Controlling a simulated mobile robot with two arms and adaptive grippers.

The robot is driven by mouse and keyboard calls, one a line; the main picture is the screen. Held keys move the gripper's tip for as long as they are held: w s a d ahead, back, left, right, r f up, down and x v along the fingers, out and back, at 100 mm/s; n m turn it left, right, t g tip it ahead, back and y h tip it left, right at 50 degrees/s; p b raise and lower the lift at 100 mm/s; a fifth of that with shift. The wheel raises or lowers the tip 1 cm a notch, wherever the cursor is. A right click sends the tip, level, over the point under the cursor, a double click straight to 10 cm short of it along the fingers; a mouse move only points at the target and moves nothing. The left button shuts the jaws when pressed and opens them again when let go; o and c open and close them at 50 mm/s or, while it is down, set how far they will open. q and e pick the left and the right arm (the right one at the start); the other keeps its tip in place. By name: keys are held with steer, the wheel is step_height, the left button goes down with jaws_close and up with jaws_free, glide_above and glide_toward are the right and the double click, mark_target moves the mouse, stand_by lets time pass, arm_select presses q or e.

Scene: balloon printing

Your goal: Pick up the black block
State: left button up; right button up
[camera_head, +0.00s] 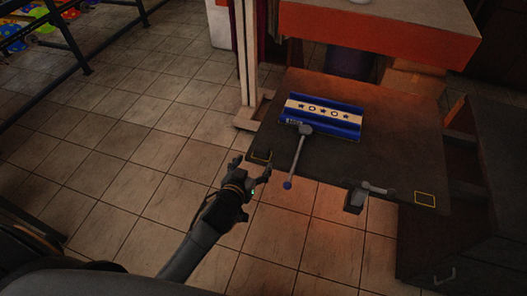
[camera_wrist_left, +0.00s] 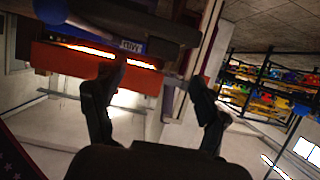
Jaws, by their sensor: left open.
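A dark table (camera_head: 375,120) carries a blue and white printing block (camera_head: 322,112) with stars and rings. A grey lever (camera_head: 298,160) with a blue ball end runs from this block past the table's front edge. Two yellow-outlined squares mark the front corners, the left one (camera_head: 262,156) and the right one (camera_head: 425,199). I cannot clearly make out a separate black block on either. A dark clamp-like piece (camera_head: 355,198) sits at the front edge. My left gripper (camera_head: 252,168) is open just before the left corner; its spread fingers (camera_wrist_left: 158,76) show nothing held. My right gripper is out of view.
An orange-edged counter (camera_head: 375,35) stands behind the table, and a dark cabinet (camera_head: 475,235) stands at right. A pale post (camera_head: 246,60) rises beyond the left corner. Open tiled floor (camera_head: 130,150) lies to the left. The left wrist view shows a rack of colourful items (camera_wrist_left: 265,85).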

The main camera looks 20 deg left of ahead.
mark_target(261, 151)
arm_select(q)
steer(key=x, duration=0.3)
steer(key=shift+w+f, duration=0.1)
steer(key=shift+w, duration=0.1)
steer(key=shift+r+p+x, duration=0.1)
steer(key=shift+p+x, duration=0.15)
steer(key=shift+x, duration=1.1)
steer(key=shift+r+p+x, duration=0.15)
steer(key=shift+p+x, duration=0.1)
steer(key=shift+x, duration=1.1)
steer(key=shift+w, duration=0.1)
steer(key=shift+c, duration=0.2)
steer(key=c, duration=1.1)
